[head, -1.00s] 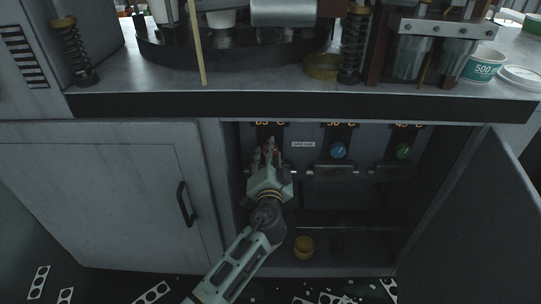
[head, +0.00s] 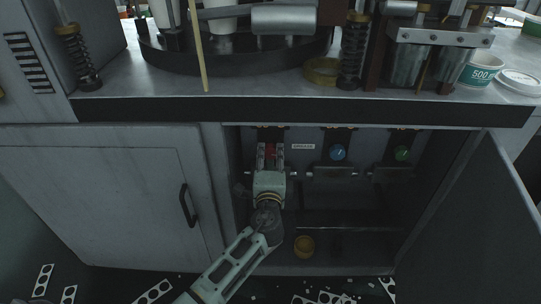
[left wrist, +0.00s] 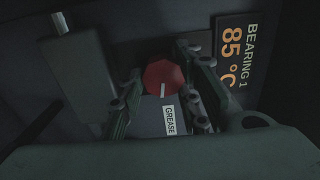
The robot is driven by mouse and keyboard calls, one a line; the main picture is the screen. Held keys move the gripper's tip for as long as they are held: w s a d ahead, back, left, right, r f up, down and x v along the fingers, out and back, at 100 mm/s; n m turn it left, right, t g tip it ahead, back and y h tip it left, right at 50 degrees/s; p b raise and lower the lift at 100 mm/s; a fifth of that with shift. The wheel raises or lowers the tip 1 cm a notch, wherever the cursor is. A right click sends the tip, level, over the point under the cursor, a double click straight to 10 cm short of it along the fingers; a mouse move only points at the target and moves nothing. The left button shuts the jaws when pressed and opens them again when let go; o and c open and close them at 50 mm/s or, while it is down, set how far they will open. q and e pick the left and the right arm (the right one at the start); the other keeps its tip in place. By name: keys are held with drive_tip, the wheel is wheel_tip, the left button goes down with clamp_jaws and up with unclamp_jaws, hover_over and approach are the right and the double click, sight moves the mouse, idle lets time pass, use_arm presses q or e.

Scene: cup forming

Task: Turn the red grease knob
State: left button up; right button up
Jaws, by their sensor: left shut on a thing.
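The red grease knob (left wrist: 164,77) is in the middle of the left wrist view, with a white pointer mark toward the bottom of that picture. A white "GREASE" label (left wrist: 169,120) is beside it. My left gripper (left wrist: 160,75) has one finger on each side of the knob and is shut on it. In the head view my left gripper (head: 271,152) reaches into the open cabinet, and a little red of the knob shows between its fingers. My right gripper is not in view.
A blue knob (head: 338,153) and a green knob (head: 402,154) are to the right on the same panel. A "BEARING 1" 85 °C display (left wrist: 237,55) is near the red knob. An open cabinet door (head: 470,220) stands at right.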

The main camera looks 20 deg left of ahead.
use_arm(q)
drive_tip(key=shift+s+d+f+m, duration=0.1)
drive_tip(key=shift+s+f+m, duration=0.05)
drive_tip(key=shift+f+m, duration=0.35)
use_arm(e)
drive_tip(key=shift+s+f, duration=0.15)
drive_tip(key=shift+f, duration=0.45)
use_arm(q)
drive_tip(key=o, duration=0.9)
drive_tip(key=shift+o, duration=0.9)
drive_tip(key=shift+r, duration=0.2)
drive_tip(key=shift+s+r, duration=0.1)
drive_tip(key=shift+s, duration=0.05)
drive_tip(key=v, duration=1.1)
drive_tip(key=shift+s, duration=0.3)
drive_tip(key=shift+d, duration=0.1)
